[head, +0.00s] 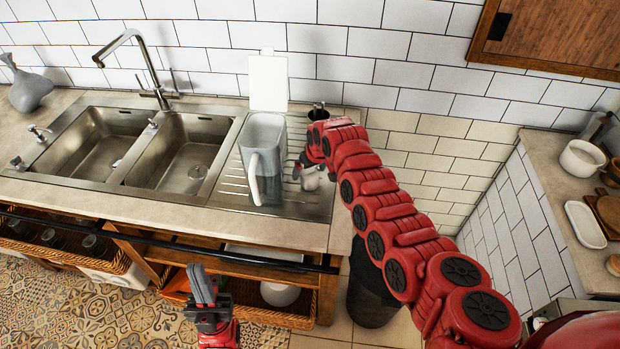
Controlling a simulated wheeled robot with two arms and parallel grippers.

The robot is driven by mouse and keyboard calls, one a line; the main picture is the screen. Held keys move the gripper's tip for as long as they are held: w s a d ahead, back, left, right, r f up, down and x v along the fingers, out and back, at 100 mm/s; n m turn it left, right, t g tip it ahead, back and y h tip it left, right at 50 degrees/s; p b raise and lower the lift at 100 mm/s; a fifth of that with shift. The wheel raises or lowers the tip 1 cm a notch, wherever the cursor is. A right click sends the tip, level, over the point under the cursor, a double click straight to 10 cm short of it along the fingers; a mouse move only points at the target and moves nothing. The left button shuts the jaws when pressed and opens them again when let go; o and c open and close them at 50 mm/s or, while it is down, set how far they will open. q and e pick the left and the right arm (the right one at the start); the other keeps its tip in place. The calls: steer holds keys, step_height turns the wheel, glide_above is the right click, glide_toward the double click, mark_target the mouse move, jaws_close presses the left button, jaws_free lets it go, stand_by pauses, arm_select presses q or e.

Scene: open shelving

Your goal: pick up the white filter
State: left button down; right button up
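A small white object (311,181), which looks like the white filter, is on the ribbed steel drainboard just right of the clear water jug (262,135). The jug's white lid (268,82) stands open. My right gripper (312,169) points down at the filter from above, with dark finger parts close to it. The red arm hides part of the gripper, so I cannot tell whether the fingers touch or grip the filter. My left gripper (203,284) is low in front of the counter, away from the filter, with its grey fingers together and nothing visible between them.
A double steel sink (151,155) with a tall tap (135,62) lies left of the jug. A dark cup (318,112) stands behind my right gripper. A dark bin (372,290) stands below the counter's right end. A grey vase (28,88) is far left.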

steer(key=c, duration=1.4)
steer(key=shift+o, duration=0.2)
steer(key=shift+r, duration=0.1)
